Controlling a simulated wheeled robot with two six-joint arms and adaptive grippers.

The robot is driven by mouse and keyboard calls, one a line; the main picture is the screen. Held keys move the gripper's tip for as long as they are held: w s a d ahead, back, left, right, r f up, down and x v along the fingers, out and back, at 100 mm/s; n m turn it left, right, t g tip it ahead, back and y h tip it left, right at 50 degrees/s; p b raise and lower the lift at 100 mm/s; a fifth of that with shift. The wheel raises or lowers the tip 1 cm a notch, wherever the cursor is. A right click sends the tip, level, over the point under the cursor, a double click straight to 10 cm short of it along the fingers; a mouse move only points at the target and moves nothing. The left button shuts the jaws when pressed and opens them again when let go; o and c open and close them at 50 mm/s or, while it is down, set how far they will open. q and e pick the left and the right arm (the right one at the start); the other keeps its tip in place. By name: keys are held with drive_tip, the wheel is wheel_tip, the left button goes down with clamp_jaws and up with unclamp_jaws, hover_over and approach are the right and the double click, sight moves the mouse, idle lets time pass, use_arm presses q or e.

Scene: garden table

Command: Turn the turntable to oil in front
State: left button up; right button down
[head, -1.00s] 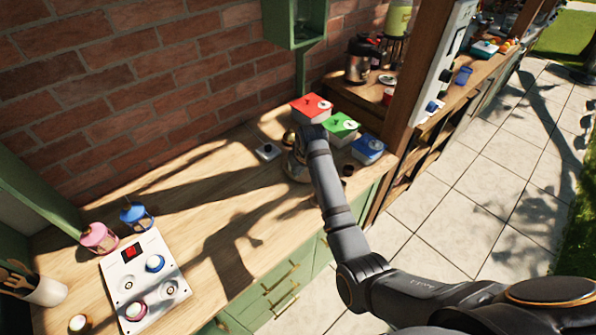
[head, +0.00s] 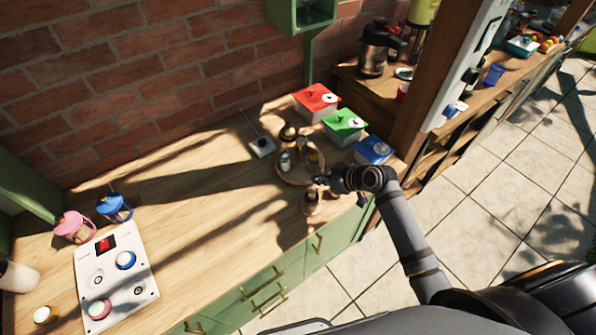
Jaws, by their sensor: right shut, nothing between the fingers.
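The turntable (head: 295,178) is a round wooden tray on the counter, right of the middle in the head view. Several small containers stand on it, among them a pale shaker (head: 285,161), a dark bottle (head: 302,144) and an amber one (head: 313,158). I cannot tell which of them is the oil. My right gripper (head: 320,180) is shut and empty at the turntable's front right edge; whether it touches the rim is unclear. The right forearm comes in from the right. My left gripper is not in view.
Red (head: 316,102), green (head: 344,125) and blue (head: 374,149) boxes stand behind and right of the turntable. A small grey device (head: 262,146) is to its left, a small jar (head: 311,205) in front. A white panel (head: 117,279) lies far left; the counter between is clear.

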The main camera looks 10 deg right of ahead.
sight(292, 173)
drive_tip(key=x, duration=0.6)
drive_tip(key=shift+w+d+p, duration=0.1)
drive_tip(key=shift+d+p, duration=0.1)
drive_tip(key=shift+p, duration=0.2)
drive_tip(key=w+a, duration=0.1)
drive_tip(key=w+a+p, duration=0.1)
drive_tip(key=shift+w+a, duration=0.15)
drive_tip(key=shift+w, duration=0.2)
drive_tip(key=shift+w+a+f, duration=0.15)
drive_tip(key=shift+w, duration=0.15)
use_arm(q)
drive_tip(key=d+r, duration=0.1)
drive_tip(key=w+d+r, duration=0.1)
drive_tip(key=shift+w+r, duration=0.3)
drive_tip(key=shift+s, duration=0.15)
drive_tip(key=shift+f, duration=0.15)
